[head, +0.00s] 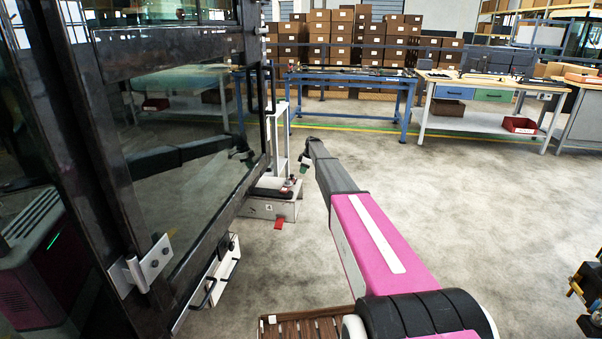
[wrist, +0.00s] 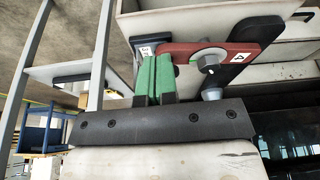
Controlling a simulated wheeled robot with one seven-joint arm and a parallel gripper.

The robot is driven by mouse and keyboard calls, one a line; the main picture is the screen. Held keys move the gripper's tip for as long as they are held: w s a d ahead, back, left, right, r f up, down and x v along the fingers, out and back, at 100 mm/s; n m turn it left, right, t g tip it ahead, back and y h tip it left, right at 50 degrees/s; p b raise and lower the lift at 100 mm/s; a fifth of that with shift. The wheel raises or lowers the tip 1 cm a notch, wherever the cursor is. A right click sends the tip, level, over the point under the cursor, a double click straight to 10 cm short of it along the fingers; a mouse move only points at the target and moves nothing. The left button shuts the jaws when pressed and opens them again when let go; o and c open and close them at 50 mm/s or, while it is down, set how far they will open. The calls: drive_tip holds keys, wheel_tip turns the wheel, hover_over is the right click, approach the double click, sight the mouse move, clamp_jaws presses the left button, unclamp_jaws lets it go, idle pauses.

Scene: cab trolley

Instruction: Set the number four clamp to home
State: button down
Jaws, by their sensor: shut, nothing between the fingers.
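In the wrist view a red clamp lever (wrist: 185,52) with a round metal pivot (wrist: 208,60) lies against a pale metal box (wrist: 190,18). In the head view my gripper (head: 304,165) is beside the low trolley base marked 4 (head: 262,209).
A tall dark-framed glass cab (head: 185,140) stands close on the left. A white upright frame (head: 279,135) rises behind the trolley base. A blue table (head: 350,77) and a workbench (head: 490,88) stand at the back. The floor to the right is mostly clear.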

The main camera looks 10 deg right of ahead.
drive_tip(key=v, duration=0.9)
drive_tip(key=shift+a+r, duration=0.25)
drive_tip(key=shift+a, duration=0.05)
